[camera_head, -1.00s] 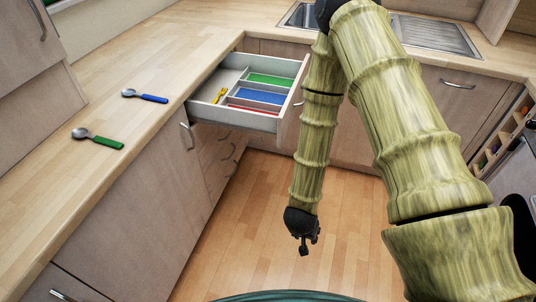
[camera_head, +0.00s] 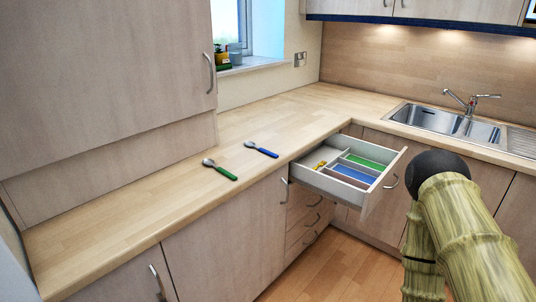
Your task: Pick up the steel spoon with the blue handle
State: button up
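The steel spoon with the blue handle (camera_head: 262,150) lies on the wooden countertop. Its steel bowl is at the left end and its blue handle points right, toward the counter's front edge. A second steel spoon, with a green handle (camera_head: 220,169), lies apart from it, nearer to me and to the left. My arm is at the lower right of the view. My gripper is out of the picture, and neither spoon is held.
An open drawer (camera_head: 317,179) juts out below the counter, just right of the spoons. It has coloured compartments and holds a yellow utensil (camera_head: 320,165). A tall cabinet (camera_head: 110,80) stands at the left. A sink (camera_head: 436,119) is at the right. The countertop around the spoons is clear.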

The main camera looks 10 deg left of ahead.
aim_at(250, 143)
jog(key=z, duration=1.7)
jog(key=i, duration=2.15)
jog(key=u, duration=3.5)
jog(key=i, duration=0.4)
jog(key=u, duration=0.1)
